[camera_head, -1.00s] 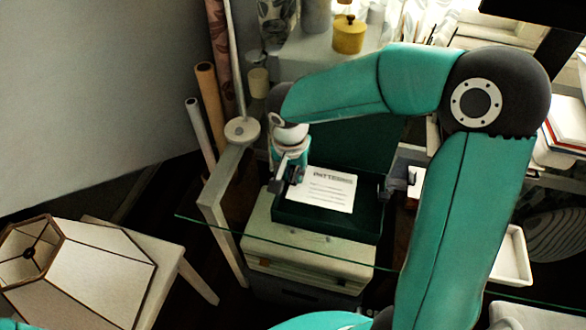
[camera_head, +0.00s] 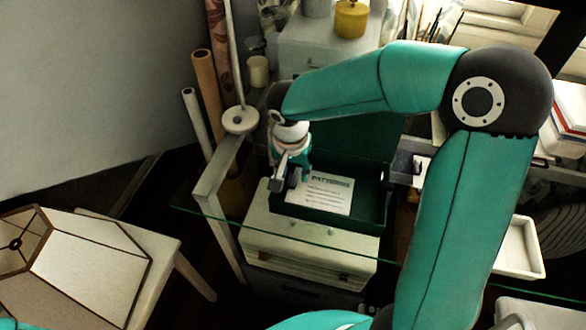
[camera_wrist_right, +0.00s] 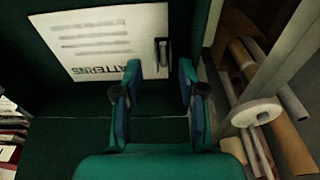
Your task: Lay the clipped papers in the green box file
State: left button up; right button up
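The clipped papers (camera_head: 322,194), a white sheet headed "PATTERNS", lie inside the green box file (camera_head: 325,224). Its lid (camera_head: 350,140) stands up behind. The box sits on a pale drawer cabinet (camera_head: 305,252). The right wrist view shows the papers (camera_wrist_right: 105,45) with a dark clip (camera_wrist_right: 163,54) at one edge, on the box's green floor. My right gripper (camera_head: 285,178) is at the box's left end, by the clipped edge. In the right wrist view its fingers (camera_wrist_right: 160,92) are apart with nothing between them. My left gripper is not in view.
A glass edge (camera_head: 330,232) crosses in front of the cabinet. A pale stand (camera_head: 225,165) and paper rolls (camera_head: 205,95) stand left of the box. A lampshade (camera_head: 75,260) lies at lower left. A white tray (camera_head: 522,250) is at right.

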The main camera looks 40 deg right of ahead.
jog(key=shift+r, duration=0.1)
notch_tip(320, 180, up, 12)
jog(key=s+a, duration=0.1)
jog(key=shift+a+f, duration=0.2)
dwell(0.4)
dwell(0.5)
